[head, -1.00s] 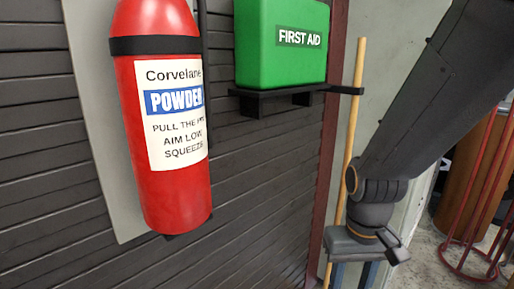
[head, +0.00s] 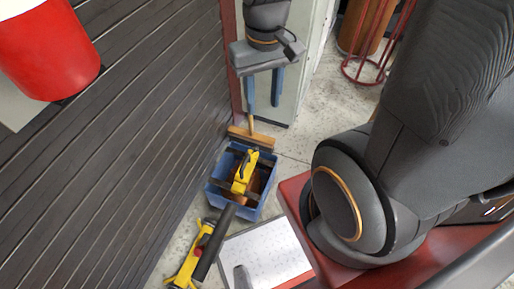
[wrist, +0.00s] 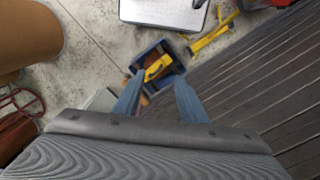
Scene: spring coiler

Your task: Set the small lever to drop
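The small lever is not visible in either view, and I cannot make out the spring coiler. My gripper (head: 263,101) hangs at the top middle of the head view. Its two blue fingers point down and stand apart with nothing between them. In the wrist view my gripper (wrist: 159,95) also shows its fingers spread. Past them, the floor and a blue crate are seen, with no contact.
The blue crate (head: 217,186) holds a yellow tool (head: 245,172) beside the dark slatted wall (head: 110,150). A broom (head: 250,137) is next to it. Another yellow tool (head: 188,265) lies nearer. A red extinguisher (head: 50,50) hangs on the wall. A brown cylinder (head: 367,25) and red wire stand (head: 385,60) are behind.

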